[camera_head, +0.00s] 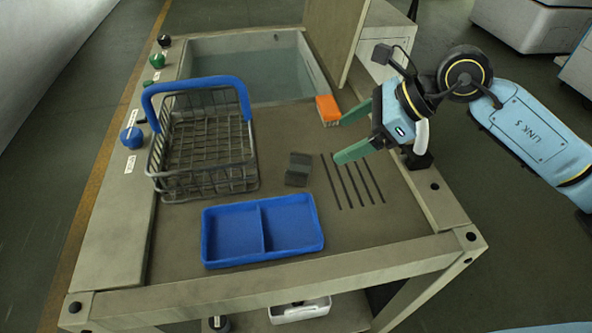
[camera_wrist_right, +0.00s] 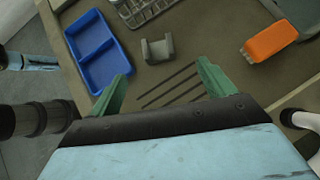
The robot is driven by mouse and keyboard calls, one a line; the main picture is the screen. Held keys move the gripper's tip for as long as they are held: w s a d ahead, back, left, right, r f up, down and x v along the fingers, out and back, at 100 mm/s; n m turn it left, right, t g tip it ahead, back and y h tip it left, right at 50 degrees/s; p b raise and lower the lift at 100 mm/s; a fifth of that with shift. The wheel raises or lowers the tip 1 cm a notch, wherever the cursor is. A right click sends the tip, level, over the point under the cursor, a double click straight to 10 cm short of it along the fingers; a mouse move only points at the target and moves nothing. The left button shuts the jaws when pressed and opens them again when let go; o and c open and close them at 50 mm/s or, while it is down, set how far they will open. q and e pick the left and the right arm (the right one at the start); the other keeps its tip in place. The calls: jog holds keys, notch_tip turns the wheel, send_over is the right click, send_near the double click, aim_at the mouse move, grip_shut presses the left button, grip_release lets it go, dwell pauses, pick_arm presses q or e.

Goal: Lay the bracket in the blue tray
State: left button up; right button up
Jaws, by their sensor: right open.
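The bracket (camera_head: 298,169) is a small dark grey block with a notch, lying on the worktop behind the blue tray. In the right wrist view the bracket (camera_wrist_right: 157,50) looks U-shaped. The blue tray (camera_head: 233,266) has two compartments split by a divider, and both are empty. The tray (camera_wrist_right: 95,48) is also at the upper left of the wrist view. My right gripper (camera_head: 343,138) is open and empty, with green fingers, to the right of the bracket and apart from it. My left gripper is in neither view.
A wire basket (camera_head: 205,184) with a blue handle stands left of the bracket. An orange-topped brush or block (camera_head: 328,108) lies near my right gripper. Slots (camera_head: 352,182) cut the worktop right of the bracket. A sunken basin (camera_head: 250,70) is at the back.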

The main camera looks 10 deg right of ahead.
aim_at(299, 164)
jog(key=x, duration=0.4)
jog(key=shift+s+a+f, duration=0.1)
jog(key=shift+s+a, duration=0.05)
jog(key=shift+a, duration=0.05)
jog(key=x, duration=0.2)
jog(key=shift+a+f, duration=0.2)
jog(key=shift+w+a+f, duration=0.25)
jog(key=shift+a+f, duration=0.1)
jog(key=shift+f, duration=0.05)
jog(key=shift+a+f+b, duration=0.25)
jog(key=shift+f+b, duration=0.05)
jog(key=x, duration=0.3)
jog(key=shift+w+a+f, duration=0.1)
jog(key=shift+a+f, duration=0.15)
jog(key=shift+w+a+f, duration=0.1)
jog(key=shift+a+f, duration=0.15)
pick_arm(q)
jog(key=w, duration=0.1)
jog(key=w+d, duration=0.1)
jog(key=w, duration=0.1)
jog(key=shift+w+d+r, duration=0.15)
